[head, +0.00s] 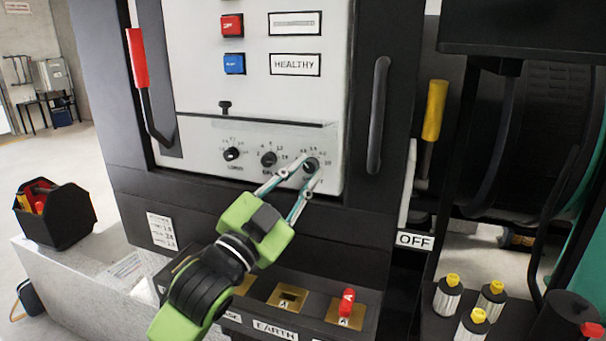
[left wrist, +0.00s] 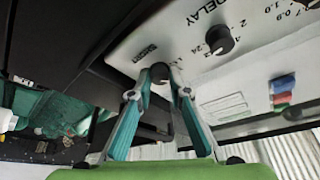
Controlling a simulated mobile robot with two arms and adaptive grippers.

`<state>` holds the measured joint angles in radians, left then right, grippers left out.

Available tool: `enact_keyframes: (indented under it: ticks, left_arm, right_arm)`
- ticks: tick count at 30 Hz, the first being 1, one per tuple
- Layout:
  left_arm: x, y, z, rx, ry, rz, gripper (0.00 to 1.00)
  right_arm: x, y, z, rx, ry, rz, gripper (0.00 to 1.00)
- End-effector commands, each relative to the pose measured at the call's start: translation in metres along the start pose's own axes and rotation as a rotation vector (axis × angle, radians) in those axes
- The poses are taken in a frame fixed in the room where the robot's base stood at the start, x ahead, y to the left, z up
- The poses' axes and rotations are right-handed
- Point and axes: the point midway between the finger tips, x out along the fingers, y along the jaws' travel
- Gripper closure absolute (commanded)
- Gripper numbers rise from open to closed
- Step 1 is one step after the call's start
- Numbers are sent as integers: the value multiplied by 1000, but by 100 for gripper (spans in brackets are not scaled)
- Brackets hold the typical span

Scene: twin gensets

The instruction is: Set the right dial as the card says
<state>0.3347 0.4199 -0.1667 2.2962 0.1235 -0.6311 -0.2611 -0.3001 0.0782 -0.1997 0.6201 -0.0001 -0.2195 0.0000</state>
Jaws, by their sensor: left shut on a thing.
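The right dial (head: 311,164) is a small black knob at the right end of a row of three on the pale panel. My left gripper (head: 309,172) reaches it from below and is shut on it, one finger on each side. In the left wrist view the fingertips (left wrist: 160,82) close around the dark knob (left wrist: 160,71), and they hide part of its scale. I cannot read its pointer. The middle dial (head: 268,159) and left dial (head: 231,154) stand free. A white card (head: 162,231) with small printed lines hangs at lower left, too small to read surely. My right gripper is not in view.
A red-handled lever (head: 137,58) is left of the panel and a black door handle (head: 378,115) right. Below are brass sockets (head: 288,297) and a red plug (head: 347,303). Yellow-capped bottles (head: 472,325) stand at lower right. An open toolbox (head: 55,216) sits at far left.

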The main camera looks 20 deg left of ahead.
Motion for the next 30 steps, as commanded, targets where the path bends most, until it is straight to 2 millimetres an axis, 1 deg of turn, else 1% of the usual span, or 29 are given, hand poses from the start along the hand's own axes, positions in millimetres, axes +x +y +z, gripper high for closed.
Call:
enact_keyframes:
  ticks: [18,24,30]
  left_arm:
    - [1,5,0,-430,-4,-176,100]
    - [1,6,-1,-527,-4,-215,100]
    - [1,6,-1,-577,-3,-238,100]
  right_arm:
    - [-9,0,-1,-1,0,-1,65]
    - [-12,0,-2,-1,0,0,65]
    - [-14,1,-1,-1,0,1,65]
